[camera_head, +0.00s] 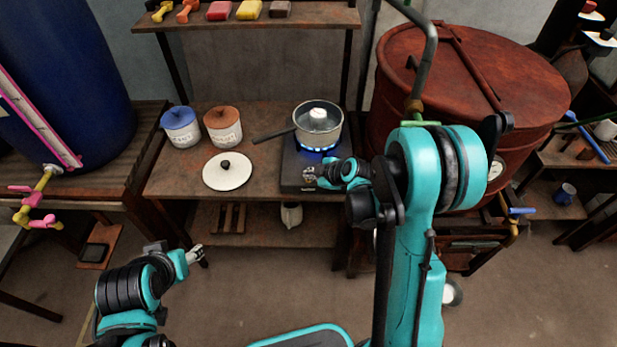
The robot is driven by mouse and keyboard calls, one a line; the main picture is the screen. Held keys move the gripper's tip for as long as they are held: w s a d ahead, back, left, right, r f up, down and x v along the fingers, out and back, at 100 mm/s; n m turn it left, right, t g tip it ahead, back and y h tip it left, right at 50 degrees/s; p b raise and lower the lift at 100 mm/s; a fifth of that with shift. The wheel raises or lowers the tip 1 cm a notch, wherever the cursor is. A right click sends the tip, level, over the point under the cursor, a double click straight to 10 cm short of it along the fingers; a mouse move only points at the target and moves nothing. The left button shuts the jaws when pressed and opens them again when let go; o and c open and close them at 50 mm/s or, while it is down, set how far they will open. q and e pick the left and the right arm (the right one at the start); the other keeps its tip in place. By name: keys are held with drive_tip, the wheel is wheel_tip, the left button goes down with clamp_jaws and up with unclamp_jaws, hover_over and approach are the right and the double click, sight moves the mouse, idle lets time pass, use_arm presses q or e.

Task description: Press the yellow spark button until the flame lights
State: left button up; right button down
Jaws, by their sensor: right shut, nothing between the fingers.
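The black stove (290,165) stands at the right end of the wooden workbench. I cannot make out the yellow spark button; my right gripper covers part of the stove's front. My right gripper (314,175) is shut and empty at the stove's front edge; I cannot tell whether it touches the stove. My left gripper (194,256) hangs low in front of the bench, apart from everything; its opening is too small to judge.
On the bench are a blue-lidded jar (180,130), a brown-lidded jar (223,128) and a white lid (227,172). A big red vat (450,90) stands at the right, a blue barrel (70,80) at the left. The floor in front is mostly free.

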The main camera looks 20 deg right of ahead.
drive_tip(key=shift+r, duration=0.1)
drive_tip(key=shift+r+p, duration=0.6)
drive_tip(key=shift+r, duration=0.15)
drive_tip(key=shift+r+p, duration=1.85)
drive_tip(key=shift+r, duration=0.75)
drive_tip(key=shift+f, duration=0.1)
